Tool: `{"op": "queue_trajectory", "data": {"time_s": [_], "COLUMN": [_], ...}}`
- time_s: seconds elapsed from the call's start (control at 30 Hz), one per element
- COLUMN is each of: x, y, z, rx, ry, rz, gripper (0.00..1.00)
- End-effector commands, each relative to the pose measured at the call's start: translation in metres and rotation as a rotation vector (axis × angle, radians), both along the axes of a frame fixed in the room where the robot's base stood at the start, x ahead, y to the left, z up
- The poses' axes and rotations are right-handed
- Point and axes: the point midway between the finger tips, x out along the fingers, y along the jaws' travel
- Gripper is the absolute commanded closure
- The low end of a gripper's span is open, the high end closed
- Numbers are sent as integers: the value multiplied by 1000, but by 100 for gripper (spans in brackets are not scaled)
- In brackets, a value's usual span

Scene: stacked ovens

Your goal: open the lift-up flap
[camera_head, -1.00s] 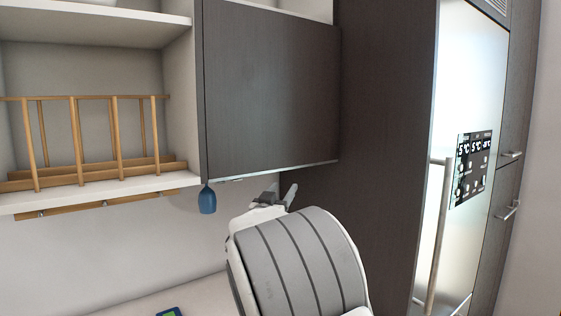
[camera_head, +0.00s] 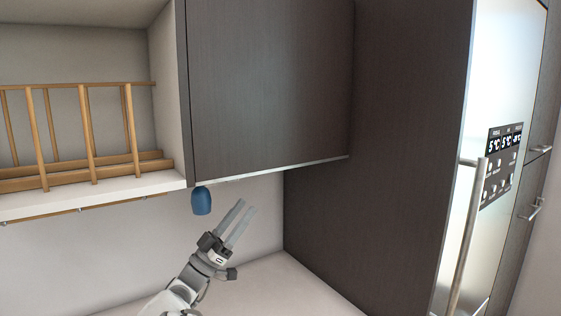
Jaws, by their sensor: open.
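The lift-up flap (camera_head: 270,85) is the dark wood-grain front of the wall cabinet, in the upper middle of the head view. It hangs down flat, and a light strip runs along its bottom edge. My gripper (camera_head: 240,222) is below the flap's lower edge, apart from it, with its fingers pointing up and slightly right. The two fingers stand apart with nothing between them. The flap's top edge is out of the picture.
A blue object (camera_head: 201,200) hangs under the cabinet's left corner, close to my gripper. A wooden rack (camera_head: 88,130) stands on the open shelf at left. A tall dark panel (camera_head: 400,150) and a steel fridge (camera_head: 505,90) with a bar handle are at right.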

Motion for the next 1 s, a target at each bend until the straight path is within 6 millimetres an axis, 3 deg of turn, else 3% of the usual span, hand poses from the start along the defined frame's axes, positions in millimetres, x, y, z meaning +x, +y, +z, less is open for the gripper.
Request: {"op": "queue_trajectory", "data": {"time_s": [0.3,0.6,1.0], "x": [28,51,60], "y": [-43,-76,-90], "z": [54,94,108], "rx": [-1,-1,0], "ry": [-2,-2,1], "rz": [-3,-1,1], "gripper": [45,45,45]}}
